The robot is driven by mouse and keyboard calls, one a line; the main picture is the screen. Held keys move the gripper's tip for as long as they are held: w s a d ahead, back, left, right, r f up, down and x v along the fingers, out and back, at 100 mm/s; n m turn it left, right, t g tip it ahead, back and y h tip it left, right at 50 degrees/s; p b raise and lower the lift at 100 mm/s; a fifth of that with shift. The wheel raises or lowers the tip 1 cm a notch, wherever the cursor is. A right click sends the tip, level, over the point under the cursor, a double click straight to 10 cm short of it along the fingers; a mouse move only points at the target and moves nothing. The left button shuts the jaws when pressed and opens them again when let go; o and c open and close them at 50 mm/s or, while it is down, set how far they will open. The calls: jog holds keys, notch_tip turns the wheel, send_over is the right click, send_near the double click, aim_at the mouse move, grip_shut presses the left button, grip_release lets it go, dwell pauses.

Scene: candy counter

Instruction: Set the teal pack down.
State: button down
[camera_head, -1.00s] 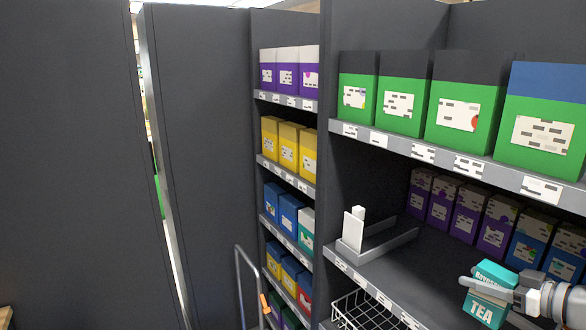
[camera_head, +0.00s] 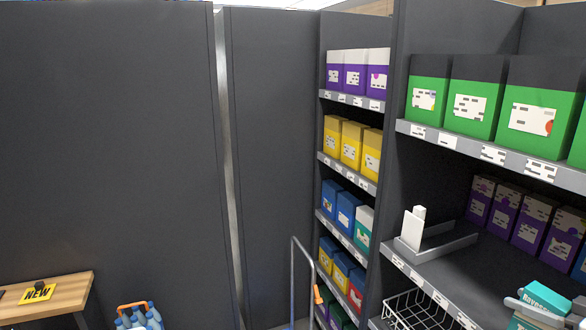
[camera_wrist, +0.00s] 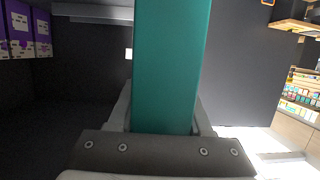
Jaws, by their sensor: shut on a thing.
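The teal pack (camera_head: 546,298) is at the lower right of the head view, held in front of the shelf unit. In the wrist view the teal pack (camera_wrist: 168,65) stands large and upright between the fingers. My gripper (camera_head: 540,310) is shut on it; the fingers also show on both sides of the pack in the wrist view (camera_wrist: 160,118). The lower part of the pack is cut off by the head view's edge.
A grey shelf (camera_head: 455,272) holds a white stand (camera_head: 414,228) in a low tray, with bare shelf to its right. Purple packs (camera_head: 505,213) stand behind. A wire basket (camera_head: 415,310) is below. A wooden table (camera_head: 60,293) and a bottle carrier (camera_head: 138,318) are at lower left.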

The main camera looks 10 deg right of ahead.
jog(key=w+a+f+n+g+y, duration=0.1)
jog(key=w+a+f, duration=0.25)
jog(key=a, duration=0.25)
jog(key=w+a+f+n+y, duration=0.2)
jog(key=w+a, duration=0.2)
jog(key=a, duration=0.1)
jog(key=w+a+f+n+g+y, duration=0.1)
jog(key=w+a+f, duration=0.1)
jog(key=w+a, duration=0.3)
jog(key=a+f+m, duration=0.1)
jog(key=a+f, duration=0.2)
jog(key=a, duration=0.7)
jog(key=w+a+f+t+h, duration=0.1)
jog(key=a+f, duration=0.2)
jog(key=a, duration=0.6)
jog(key=shift+a+m+h, duration=0.3)
jog(key=shift+a+m, duration=0.1)
jog(key=shift+f, duration=0.1)
